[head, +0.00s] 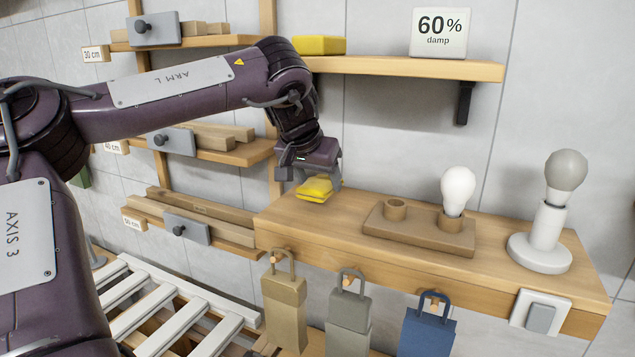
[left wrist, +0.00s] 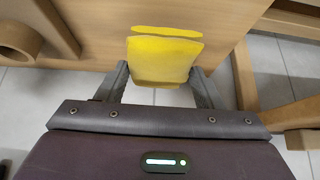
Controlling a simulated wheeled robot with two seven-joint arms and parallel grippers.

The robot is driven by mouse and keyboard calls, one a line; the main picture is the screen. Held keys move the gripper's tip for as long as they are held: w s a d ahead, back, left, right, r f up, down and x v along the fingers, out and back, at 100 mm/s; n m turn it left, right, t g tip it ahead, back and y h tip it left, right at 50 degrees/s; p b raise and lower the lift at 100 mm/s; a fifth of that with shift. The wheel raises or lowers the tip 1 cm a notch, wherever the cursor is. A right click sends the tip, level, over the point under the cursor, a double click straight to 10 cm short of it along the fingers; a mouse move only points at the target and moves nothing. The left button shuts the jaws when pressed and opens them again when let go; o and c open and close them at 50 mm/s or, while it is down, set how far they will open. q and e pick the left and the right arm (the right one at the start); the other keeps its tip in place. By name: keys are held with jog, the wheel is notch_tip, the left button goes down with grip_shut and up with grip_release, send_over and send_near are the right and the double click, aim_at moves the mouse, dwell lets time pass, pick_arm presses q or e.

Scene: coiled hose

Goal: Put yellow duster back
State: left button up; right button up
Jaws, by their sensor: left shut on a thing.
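The yellow duster (head: 315,189) is in my left gripper (head: 316,186), at the left end of the wooden ledge (head: 500,262). In the left wrist view the duster (left wrist: 165,58) sits between the two fingers (left wrist: 158,88), with the wooden surface behind it. My left gripper is shut on it. I cannot tell whether the duster touches the ledge. A second yellow block (head: 319,45) lies on the upper shelf (head: 400,68). My right gripper is not in view.
On the ledge stand a wooden holder (head: 420,232) with a white bulb (head: 457,190), and a lamp (head: 548,235) with a grey bulb. A damp sign (head: 439,33) stands on the upper shelf. A white slatted rack (head: 165,310) is lower left.

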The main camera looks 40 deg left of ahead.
aim_at(314, 185)
pick_arm(q)
notch_tip(314, 185, down, 2)
jog(key=shift+s+f+p, duration=0.1)
jog(key=shift+p, duration=0.65)
jog(key=shift+a+f, duration=0.15)
jog(key=shift+f, duration=0.25)
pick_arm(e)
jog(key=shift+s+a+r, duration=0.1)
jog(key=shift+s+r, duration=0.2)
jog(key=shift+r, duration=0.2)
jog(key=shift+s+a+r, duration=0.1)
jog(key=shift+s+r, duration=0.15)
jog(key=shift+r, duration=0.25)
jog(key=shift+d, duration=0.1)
pick_arm(q)
jog(key=shift+f, duration=0.2)
jog(key=o, duration=0.9)
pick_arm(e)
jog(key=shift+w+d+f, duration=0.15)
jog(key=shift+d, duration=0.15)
pick_arm(q)
jog(key=shift+o, duration=0.2)
jog(key=shift+r, duration=0.1)
